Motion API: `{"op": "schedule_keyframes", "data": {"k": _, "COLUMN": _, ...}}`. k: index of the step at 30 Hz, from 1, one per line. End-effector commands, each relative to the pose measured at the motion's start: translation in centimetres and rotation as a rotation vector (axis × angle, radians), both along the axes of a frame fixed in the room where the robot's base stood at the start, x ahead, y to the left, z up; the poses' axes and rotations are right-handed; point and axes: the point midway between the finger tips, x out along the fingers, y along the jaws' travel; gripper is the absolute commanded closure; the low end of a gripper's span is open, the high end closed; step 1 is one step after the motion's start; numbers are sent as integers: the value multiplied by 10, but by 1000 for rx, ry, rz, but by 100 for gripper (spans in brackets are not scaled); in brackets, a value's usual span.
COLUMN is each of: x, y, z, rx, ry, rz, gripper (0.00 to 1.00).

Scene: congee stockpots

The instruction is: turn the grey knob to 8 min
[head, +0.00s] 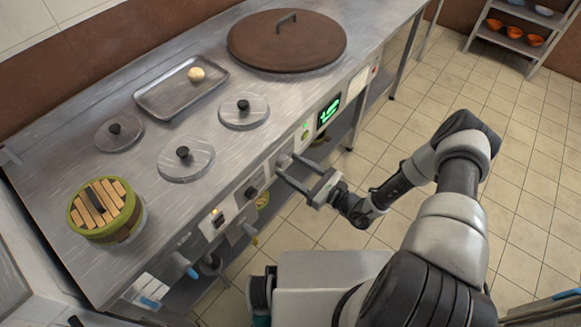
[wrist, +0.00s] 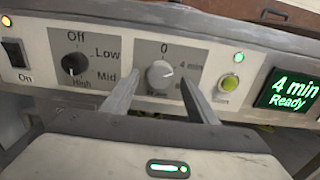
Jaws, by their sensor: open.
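The grey knob (wrist: 160,74) sits on a dial plate with 0 at the top and a 4 at the right. Its pale mark points right, towards the 4. The lower dial marks are partly hidden, and I cannot see an 8. The display (wrist: 291,90) reads "4 min Ready" in green. My gripper (wrist: 160,82) is open, with one finger on each side of the knob in the picture; I cannot tell if either touches it. In the head view my gripper (head: 289,166) reaches the counter's front panel, and the display (head: 328,112) glows beyond it.
A black knob (wrist: 74,64) marked Off, Low, Mid and High is left of the grey one. A green button (wrist: 228,83) is to the right. Lidded pots, a bamboo steamer (head: 104,205) and a tray (head: 182,90) occupy the counter.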

Motion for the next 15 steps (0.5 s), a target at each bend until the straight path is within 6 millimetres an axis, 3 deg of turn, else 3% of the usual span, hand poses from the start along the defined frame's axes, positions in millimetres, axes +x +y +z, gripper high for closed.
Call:
{"op": "schedule_keyframes", "data": {"k": 12, "x": 5, "y": 8, "z": 0, "rx": 1, "ry": 1, "rz": 0, "gripper": 47}}
{"op": "schedule_keyframes", "data": {"k": 15, "x": 5, "y": 7, "z": 0, "rx": 1, "ry": 1, "rz": 0, "gripper": 64}}
